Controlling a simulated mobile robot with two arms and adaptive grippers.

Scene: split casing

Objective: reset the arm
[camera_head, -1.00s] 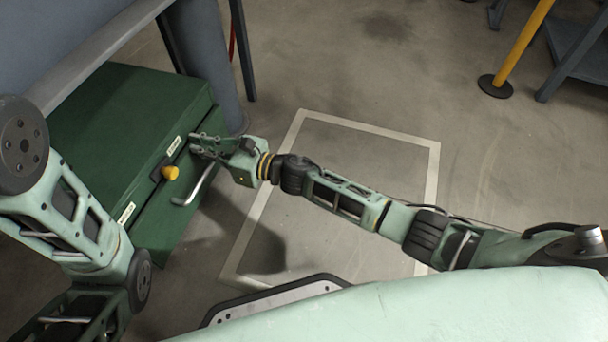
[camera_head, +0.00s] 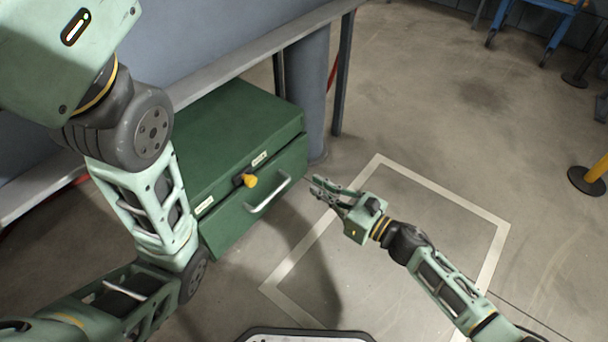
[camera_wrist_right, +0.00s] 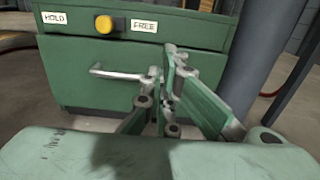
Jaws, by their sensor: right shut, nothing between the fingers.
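My right gripper (camera_head: 318,188) is shut and empty over the floor, just right of the green casing (camera_head: 232,125). In the wrist view its fingers (camera_wrist_right: 165,88) stand in front of the casing and overlap the right end of the metal handle (camera_wrist_right: 120,73). In the head view the gripper is apart from this handle (camera_head: 268,194). A yellow knob (camera_head: 249,181) sits on the front, between the HOLD label (camera_wrist_right: 54,18) and the FREE label (camera_wrist_right: 144,25). My left arm shows at the left of the head view, but its gripper does not.
A grey bench edge (camera_head: 245,52) runs behind the casing, with a thick grey post (camera_head: 306,100) at its right. A pale square outline (camera_head: 440,185) marks the floor under my right arm. A yellow post (camera_head: 597,168) stands far right. The floor between is clear.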

